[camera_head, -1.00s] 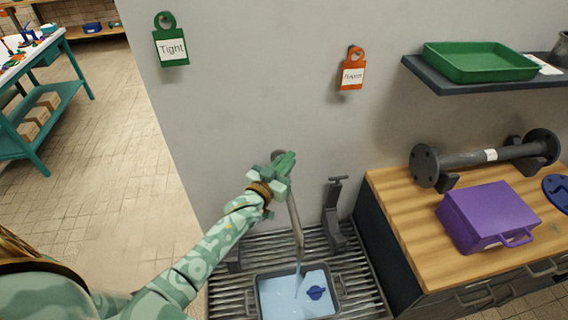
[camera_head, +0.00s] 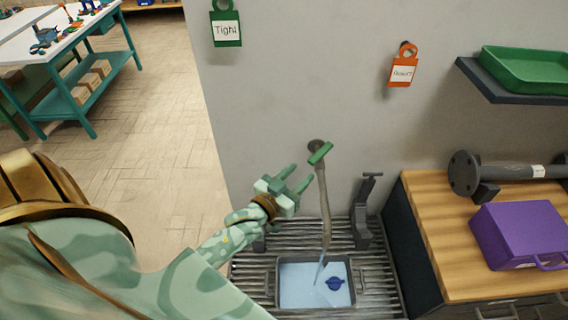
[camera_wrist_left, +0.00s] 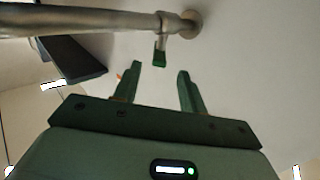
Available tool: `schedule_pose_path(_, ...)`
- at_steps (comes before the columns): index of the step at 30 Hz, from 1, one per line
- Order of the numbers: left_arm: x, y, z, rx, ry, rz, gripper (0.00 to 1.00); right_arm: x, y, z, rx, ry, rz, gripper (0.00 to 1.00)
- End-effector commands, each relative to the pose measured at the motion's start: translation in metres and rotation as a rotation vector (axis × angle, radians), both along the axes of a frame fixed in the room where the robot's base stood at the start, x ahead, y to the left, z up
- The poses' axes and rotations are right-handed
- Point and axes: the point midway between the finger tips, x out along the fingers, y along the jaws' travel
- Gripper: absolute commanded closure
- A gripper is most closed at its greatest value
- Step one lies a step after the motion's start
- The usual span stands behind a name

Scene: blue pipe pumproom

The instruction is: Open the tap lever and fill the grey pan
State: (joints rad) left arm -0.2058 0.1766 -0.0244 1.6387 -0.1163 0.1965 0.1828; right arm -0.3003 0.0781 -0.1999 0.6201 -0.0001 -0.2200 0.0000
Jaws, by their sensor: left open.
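The tap (camera_head: 324,205) comes out of the wall, and its green lever (camera_head: 320,153) shows at the top. Water runs from the spout into the grey pan (camera_head: 276,284), which stands on the slatted drain rack and holds pale blue water with a dark blue item (camera_head: 334,283) in it. My left gripper (camera_head: 298,178) is open and empty, just left of the tap and apart from the lever. In the left wrist view the lever (camera_wrist_left: 160,57) shows beyond the two open fingers (camera_wrist_left: 160,80), below the tap pipe (camera_wrist_left: 90,22). My right gripper is not in view.
A dark clamp-like stand (camera_head: 364,215) rises right of the tap. The wooden counter (camera_head: 432,225) at right bears a purple case (camera_head: 522,232) and a flanged pipe (camera_head: 520,172). A shelf with a green tray (camera_head: 528,70) is above. Open floor lies to the left.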

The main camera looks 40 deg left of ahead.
Motion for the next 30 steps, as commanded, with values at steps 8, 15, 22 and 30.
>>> schedule_pose_path(8,-0.051,0.004,-0.001,0.000,0.001,0.000,0.58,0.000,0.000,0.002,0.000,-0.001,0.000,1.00)
schedule_pose_path(15,-0.058,0.005,0.000,0.000,-0.001,0.000,0.58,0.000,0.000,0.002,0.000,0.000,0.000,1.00)
schedule_pose_path(22,-0.058,0.005,0.000,0.000,-0.001,0.000,0.58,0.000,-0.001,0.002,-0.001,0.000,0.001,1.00)
schedule_pose_path(30,-0.058,0.004,0.000,0.000,-0.001,0.000,0.58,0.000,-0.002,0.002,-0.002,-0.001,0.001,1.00)
